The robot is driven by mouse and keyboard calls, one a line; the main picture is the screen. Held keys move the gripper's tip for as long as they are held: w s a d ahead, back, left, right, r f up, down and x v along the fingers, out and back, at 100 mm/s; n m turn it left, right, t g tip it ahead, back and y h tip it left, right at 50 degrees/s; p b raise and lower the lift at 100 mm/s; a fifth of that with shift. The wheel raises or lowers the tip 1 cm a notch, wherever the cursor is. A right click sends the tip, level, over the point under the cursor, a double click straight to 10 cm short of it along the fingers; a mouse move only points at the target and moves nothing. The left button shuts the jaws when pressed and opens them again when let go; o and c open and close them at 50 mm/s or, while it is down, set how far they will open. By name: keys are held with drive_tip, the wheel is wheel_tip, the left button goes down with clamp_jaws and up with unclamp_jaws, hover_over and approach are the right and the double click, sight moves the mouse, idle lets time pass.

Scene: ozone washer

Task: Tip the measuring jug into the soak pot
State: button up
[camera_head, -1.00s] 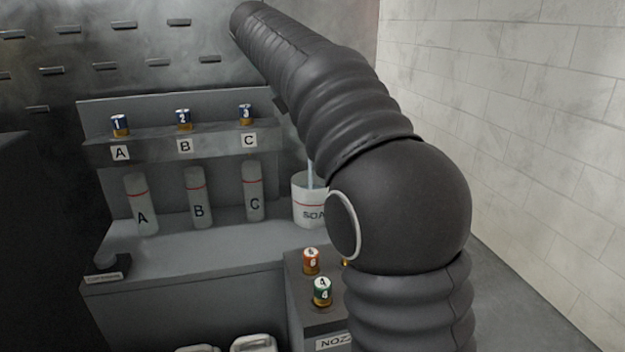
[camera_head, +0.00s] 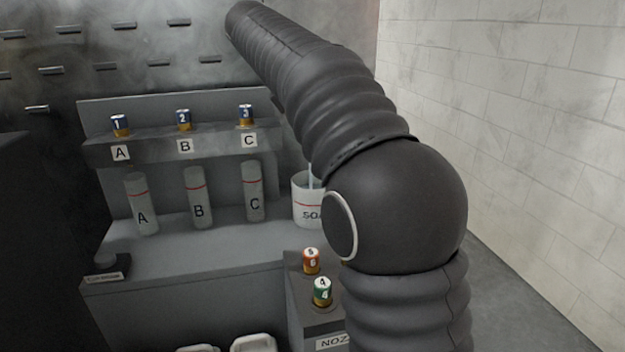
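The soak pot (camera_head: 303,207) is a white pot whose label is partly hidden behind my arm. It stands upright at the right end of the grey counter. A thin pale streak, which looks like falling liquid, shows at the pot's mouth, just left of my arm. The measuring jug cannot be seen; my arm covers the space above the pot. My gripper is also hidden behind the arm, so its fingers and anything in them do not show.
Bottles A (camera_head: 141,205), B (camera_head: 198,198) and C (camera_head: 253,191) stand on the counter (camera_head: 200,260). Numbered nozzles 1 (camera_head: 120,125), 2 (camera_head: 184,120) and 3 (camera_head: 247,115) sit on the shelf above. Orange (camera_head: 311,261) and green (camera_head: 322,292) nozzles stand on a low box.

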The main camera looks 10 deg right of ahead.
drive_tip(key=shift+a+r+h, duration=0.25)
drive_tip(key=shift+a+h, duration=0.1)
drive_tip(key=shift+h, duration=0.55)
idle(2.4)
drive_tip(key=f+y, duration=0.1)
drive_tip(key=d+y, duration=0.1)
drive_tip(key=shift+f+y, duration=0.4)
drive_tip(key=shift+a+f, duration=0.1)
drive_tip(key=shift+f, duration=0.2)
